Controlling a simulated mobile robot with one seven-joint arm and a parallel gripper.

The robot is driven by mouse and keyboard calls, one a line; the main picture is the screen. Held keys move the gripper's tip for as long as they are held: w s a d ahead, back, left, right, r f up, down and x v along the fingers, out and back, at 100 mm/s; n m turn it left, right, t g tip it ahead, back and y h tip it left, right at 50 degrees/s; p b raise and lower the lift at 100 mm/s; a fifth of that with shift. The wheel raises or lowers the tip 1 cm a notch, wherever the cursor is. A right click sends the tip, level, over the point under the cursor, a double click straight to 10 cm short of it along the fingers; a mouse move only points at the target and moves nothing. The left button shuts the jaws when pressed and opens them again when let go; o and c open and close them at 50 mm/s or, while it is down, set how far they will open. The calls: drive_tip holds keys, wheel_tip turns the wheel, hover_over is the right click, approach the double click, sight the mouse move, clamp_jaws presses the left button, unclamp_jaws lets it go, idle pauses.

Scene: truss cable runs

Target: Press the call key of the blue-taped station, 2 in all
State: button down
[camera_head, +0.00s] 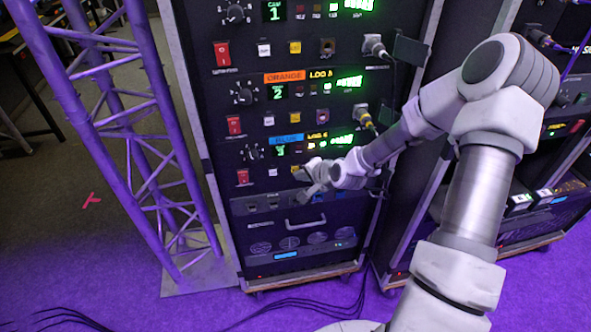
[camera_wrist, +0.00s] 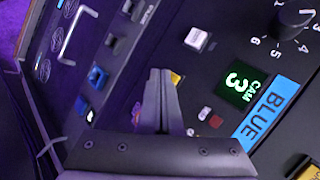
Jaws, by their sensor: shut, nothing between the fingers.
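The blue-taped station is the third panel down in the rack; its blue tape (camera_head: 286,140) also shows as the BLUE label (camera_wrist: 266,110) in the wrist view, beside a green display (camera_wrist: 240,85) reading CAM 3. A white key (camera_head: 272,172) sits on this panel and also shows in the wrist view (camera_wrist: 197,39). A yellow key (camera_wrist: 176,78) is mostly hidden behind my fingers. Which key is the call key cannot be read. My gripper (camera_head: 305,174) is shut and empty, its fingertips (camera_wrist: 160,74) in front of the panel by the yellow key; contact cannot be told.
The orange-taped station (camera_head: 284,77) is directly above, with a similar key row. A red rocker switch (camera_head: 243,177) is left of the white key. A rotary knob (camera_wrist: 292,17) stands out from the panel. A drawer handle (camera_head: 305,223) is below. A purple-lit truss (camera_head: 130,130) stands left.

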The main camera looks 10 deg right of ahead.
drive_tip(key=shift+s, duration=0.45)
drive_tip(key=shift+s, duration=0.1)
drive_tip(key=s, duration=0.4)
drive_tip(key=shift+s+p, duration=0.3)
drive_tip(key=shift+s, duration=0.1)
drive_tip(key=shift+s+d, duration=0.1)
idle(2.3)
